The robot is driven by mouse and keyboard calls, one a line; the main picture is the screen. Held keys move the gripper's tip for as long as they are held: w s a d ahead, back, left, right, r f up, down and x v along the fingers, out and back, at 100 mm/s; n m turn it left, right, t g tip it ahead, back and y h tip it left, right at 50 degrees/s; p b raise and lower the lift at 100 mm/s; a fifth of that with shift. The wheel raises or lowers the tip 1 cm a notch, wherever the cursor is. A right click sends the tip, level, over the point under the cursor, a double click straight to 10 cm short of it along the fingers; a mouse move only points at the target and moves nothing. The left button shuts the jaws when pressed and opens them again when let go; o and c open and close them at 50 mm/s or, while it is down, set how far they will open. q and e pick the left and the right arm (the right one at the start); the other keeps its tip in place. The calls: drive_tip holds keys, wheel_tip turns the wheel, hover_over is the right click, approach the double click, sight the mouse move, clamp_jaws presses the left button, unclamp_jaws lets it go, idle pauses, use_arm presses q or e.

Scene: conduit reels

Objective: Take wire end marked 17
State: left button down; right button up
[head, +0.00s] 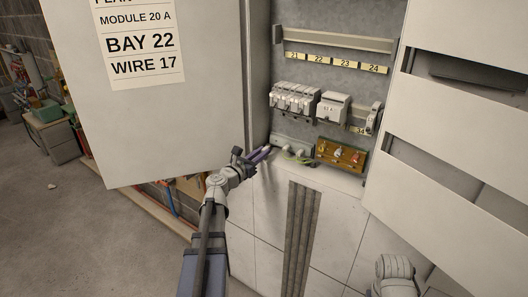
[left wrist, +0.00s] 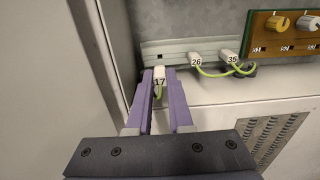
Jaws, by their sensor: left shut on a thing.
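The wire end marked 17 (left wrist: 159,76) has a white tag and a yellow-green wire. In the left wrist view it sits between the purple fingers of my left gripper (left wrist: 161,95), which is shut on it. It is at the left end of a light grey rail (left wrist: 178,50). In the head view my left gripper (head: 260,155) reaches the lower left corner of the open cabinet, and the tag is too small to read there. Wire ends marked 26 (left wrist: 196,60) and 35 (left wrist: 230,56) stand to the right on the same rail. My right gripper is not visible.
A brown terminal board (head: 341,155) with coloured knobs is right of the rail. Breakers (head: 295,98) sit above, under a rail labelled 21 to 24 (head: 337,62). The cabinet door (head: 160,120), with a sheet reading BAY 22, WIRE 17 (head: 140,45), stands close on the left.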

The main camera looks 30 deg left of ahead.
use_arm(q)
drive_tip(key=shift+s+a, duration=0.1)
drive_tip(key=shift+s, duration=1.3)
